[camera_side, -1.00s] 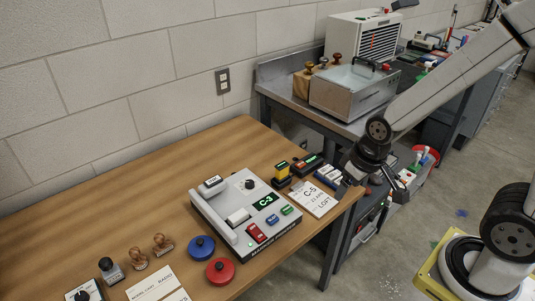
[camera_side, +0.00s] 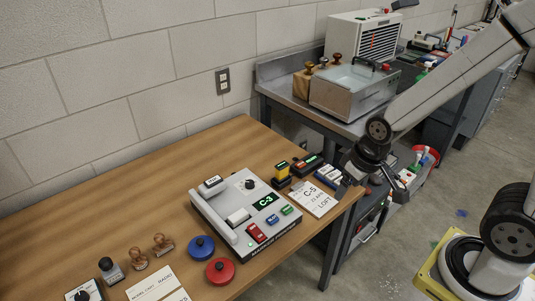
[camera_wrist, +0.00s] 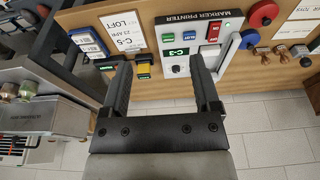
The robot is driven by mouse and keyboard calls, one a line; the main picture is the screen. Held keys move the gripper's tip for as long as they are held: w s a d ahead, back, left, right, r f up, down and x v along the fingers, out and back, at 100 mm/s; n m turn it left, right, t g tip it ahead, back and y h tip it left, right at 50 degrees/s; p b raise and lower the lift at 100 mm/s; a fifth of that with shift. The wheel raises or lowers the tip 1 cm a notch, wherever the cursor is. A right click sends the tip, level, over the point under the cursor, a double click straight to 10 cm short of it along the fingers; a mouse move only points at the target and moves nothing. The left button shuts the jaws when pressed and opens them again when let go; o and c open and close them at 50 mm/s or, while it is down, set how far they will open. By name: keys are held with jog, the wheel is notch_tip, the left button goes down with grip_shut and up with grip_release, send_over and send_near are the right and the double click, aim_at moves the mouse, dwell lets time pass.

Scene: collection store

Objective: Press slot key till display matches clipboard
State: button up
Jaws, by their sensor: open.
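The marker printer (camera_side: 246,215) is a light grey box on the wooden table. Its green-lit display (camera_side: 265,201) reads C-3, and the display (camera_wrist: 176,52) also shows in the wrist view. The clipboard card (camera_side: 314,198) reads C-5, with a date and LOFT below. It also shows in the wrist view (camera_wrist: 124,33). My gripper (camera_wrist: 160,65) is open and empty, above the table's right end, apart from the keys.
Red (camera_side: 220,271) and blue (camera_side: 201,248) round pads and wooden-handled stamps (camera_side: 162,243) lie left of the printer. A yellow-black stamp (camera_side: 282,172) stands behind the card. A metal bench (camera_side: 285,92) with a steel box (camera_side: 350,92) is behind. The table's back left is clear.

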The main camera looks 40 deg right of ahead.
grip_shut()
dwell(1.6)
